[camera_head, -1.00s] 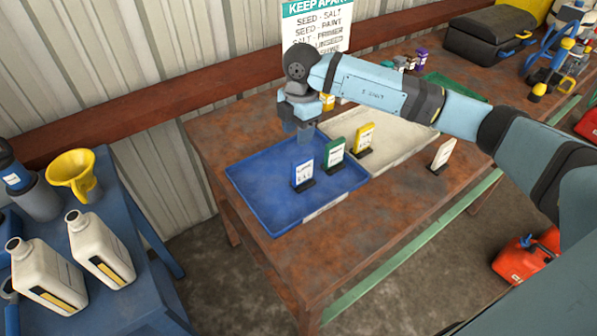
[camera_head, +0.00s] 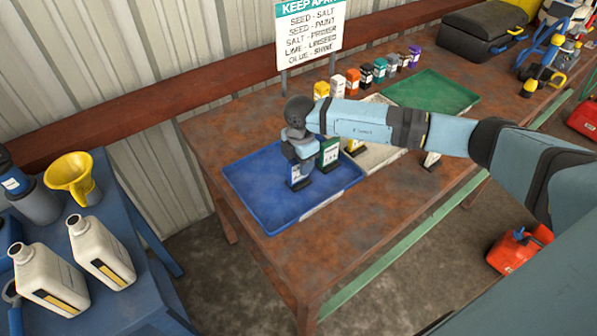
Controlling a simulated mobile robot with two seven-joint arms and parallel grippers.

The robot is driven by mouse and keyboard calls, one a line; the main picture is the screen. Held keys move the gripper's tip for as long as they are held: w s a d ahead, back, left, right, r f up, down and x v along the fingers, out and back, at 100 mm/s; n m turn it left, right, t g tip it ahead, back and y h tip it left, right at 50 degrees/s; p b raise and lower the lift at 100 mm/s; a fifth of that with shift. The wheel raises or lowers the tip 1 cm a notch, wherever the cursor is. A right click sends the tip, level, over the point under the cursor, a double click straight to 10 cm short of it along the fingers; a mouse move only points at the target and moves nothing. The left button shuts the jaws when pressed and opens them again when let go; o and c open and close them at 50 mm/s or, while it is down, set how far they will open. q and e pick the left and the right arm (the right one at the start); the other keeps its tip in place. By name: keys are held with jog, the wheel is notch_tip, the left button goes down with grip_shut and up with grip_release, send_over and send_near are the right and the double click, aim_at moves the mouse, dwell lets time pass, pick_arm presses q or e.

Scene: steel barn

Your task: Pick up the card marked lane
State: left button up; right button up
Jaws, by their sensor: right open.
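Several small upright cards on dark feet stand on the bench; I cannot read which one is marked lane. A blue-and-white card (camera_head: 295,176) stands in the blue tray (camera_head: 250,203), partly hidden by my right gripper. A green card (camera_head: 328,154) stands just right of it. A yellow card (camera_head: 354,149) is farther right, largely covered by my arm. A pale card (camera_head: 431,161) is mostly hidden under my forearm. My right gripper (camera_head: 301,168) is open, pointing down at the top of the blue-and-white card; I cannot tell whether it touches. My left gripper is not in view.
A pale tray (camera_head: 388,153) and a green tray (camera_head: 432,92) lie to the right on the rusty bench (camera_head: 230,130). Several small coloured containers (camera_head: 353,81) line the back beneath a sign (camera_head: 311,34). A blue table (camera_head: 130,235) with white jugs stands left.

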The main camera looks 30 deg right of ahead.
jog(key=shift+f, duration=0.65)
grip_shut()
jog(key=shift+r, duration=0.15)
